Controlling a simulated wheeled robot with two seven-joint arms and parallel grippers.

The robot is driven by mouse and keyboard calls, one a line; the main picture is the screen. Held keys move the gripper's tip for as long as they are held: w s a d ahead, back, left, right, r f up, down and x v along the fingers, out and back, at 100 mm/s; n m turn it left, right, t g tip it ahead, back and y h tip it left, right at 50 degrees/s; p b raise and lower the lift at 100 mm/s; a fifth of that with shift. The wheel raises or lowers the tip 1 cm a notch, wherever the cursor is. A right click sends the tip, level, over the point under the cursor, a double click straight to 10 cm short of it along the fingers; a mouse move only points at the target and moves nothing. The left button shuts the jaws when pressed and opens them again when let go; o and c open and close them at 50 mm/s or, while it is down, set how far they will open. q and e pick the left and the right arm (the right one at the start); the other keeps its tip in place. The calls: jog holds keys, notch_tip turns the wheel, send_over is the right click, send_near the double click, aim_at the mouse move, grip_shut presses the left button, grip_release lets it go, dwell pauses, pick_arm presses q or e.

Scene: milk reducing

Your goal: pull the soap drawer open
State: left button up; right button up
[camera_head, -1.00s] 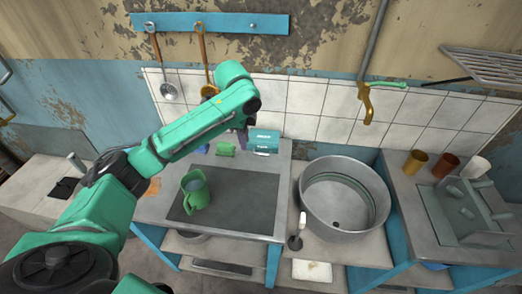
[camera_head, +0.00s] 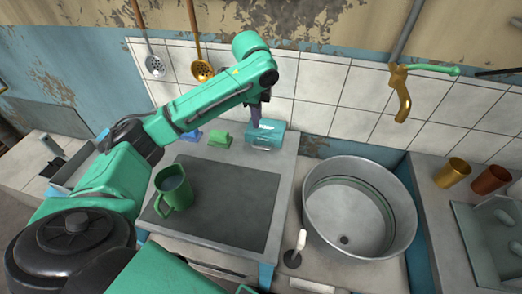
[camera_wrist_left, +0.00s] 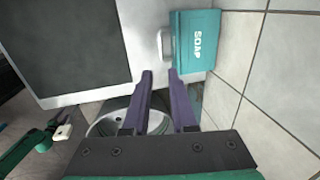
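The soap drawer is a teal box (camera_head: 266,135) at the back of the counter against the tiled wall. In the left wrist view the box (camera_wrist_left: 196,41) shows its SOAP label, with a pale handle (camera_wrist_left: 161,43) on its left side. My left gripper (camera_head: 256,114) is just above and in front of the box in the head view. In the wrist view its two purple fingers (camera_wrist_left: 160,73) are apart and empty, with the tips just below the handle; I see no contact. My right gripper is not in view.
A green mug (camera_head: 176,190) stands on the dark counter panel (camera_head: 232,205). A green block (camera_head: 220,140) lies left of the box. A round metal basin (camera_head: 398,237) is to the right, and a brass tap (camera_head: 401,95) hangs above it.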

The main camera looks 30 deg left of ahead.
aim_at(260, 148)
pick_arm(q)
jog(key=w+f, duration=0.1)
jog(key=f, duration=0.4)
jog(key=w+f, duration=0.1)
jog(key=f, duration=0.4)
jog(key=w+f+p, duration=0.1)
jog(key=f, duration=0.4)
jog(key=shift+a+f, duration=0.15)
jog(key=shift+a, duration=0.2)
grip_shut()
dwell(0.5)
